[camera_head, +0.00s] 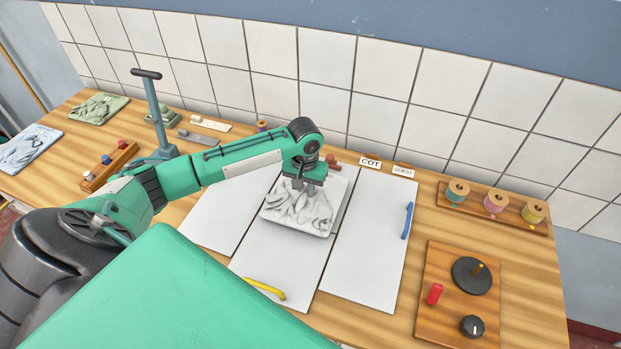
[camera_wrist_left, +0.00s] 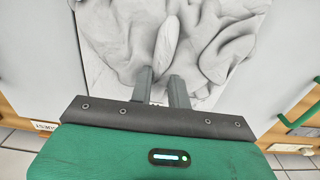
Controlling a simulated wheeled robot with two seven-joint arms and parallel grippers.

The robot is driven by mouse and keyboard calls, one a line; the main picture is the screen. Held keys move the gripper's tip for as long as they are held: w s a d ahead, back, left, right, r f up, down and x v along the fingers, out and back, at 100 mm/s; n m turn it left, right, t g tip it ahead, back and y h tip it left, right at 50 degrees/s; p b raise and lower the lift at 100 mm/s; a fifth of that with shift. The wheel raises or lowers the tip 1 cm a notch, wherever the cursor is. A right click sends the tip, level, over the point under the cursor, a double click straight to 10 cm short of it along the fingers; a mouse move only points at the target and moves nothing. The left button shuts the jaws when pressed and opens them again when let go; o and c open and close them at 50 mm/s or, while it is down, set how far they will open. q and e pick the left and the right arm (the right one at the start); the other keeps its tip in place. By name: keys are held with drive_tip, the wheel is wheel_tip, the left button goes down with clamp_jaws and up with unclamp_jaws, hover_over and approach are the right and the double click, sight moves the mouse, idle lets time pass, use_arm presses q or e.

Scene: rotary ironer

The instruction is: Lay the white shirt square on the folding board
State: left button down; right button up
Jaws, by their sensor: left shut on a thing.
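The white shirt (camera_head: 299,211) is a crumpled square pad with raised folds. It lies over the upper middle panel of the white folding board (camera_head: 365,245), turned at a slight angle to the panel's edges. My left gripper (camera_head: 305,186) is at the shirt's far side, pointing down, shut on a fold of it. In the left wrist view the fingers (camera_wrist_left: 162,88) pinch the grey-white cloth of the shirt (camera_wrist_left: 190,35). I cannot tell whether the shirt rests on the board or hangs just above it. My right gripper is not in view.
The board has a yellow handle (camera_head: 265,289) and a blue handle (camera_head: 407,221). A control panel (camera_head: 455,295) and a spool rack (camera_head: 494,208) stand at right. Green (camera_head: 99,107) and blue (camera_head: 28,147) cloths, a wooden button rack (camera_head: 108,166) and a grey press (camera_head: 160,120) stand at left.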

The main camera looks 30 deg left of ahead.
use_arm(q)
drive_tip(key=w, duration=0.2)
drive_tip(key=w+a+p, duration=0.1)
drive_tip(key=w, duration=0.1)
drive_tip(key=shift+r, duration=0.1)
drive_tip(key=shift+f+p, duration=0.5)
drive_tip(key=shift+f, duration=0.05)
drive_tip(key=shift+s+d+f, duration=0.1)
drive_tip(key=shift+s+f, duration=0.15)
drive_tip(key=shift+f, duration=0.1)
drive_tip(key=c, duration=1.3)
unclamp_jaws()
drive_tip(key=shift+s+f, duration=0.1)
drive_tip(key=shift+s, duration=0.05)
drive_tip(key=shift+r+b, duration=0.3)
drive_tip(key=shift+r, duration=0.1)
drive_tip(key=shift+w+r+b, duration=0.15)
drive_tip(key=shift+r+b, duration=0.45)
drive_tip(key=shift+r, duration=2.3)
drive_tip(key=shift+w+r+b, duration=0.15)
drive_tip(key=shift+r+b, duration=0.4)
drive_tip(key=shift+r, duration=2.35)
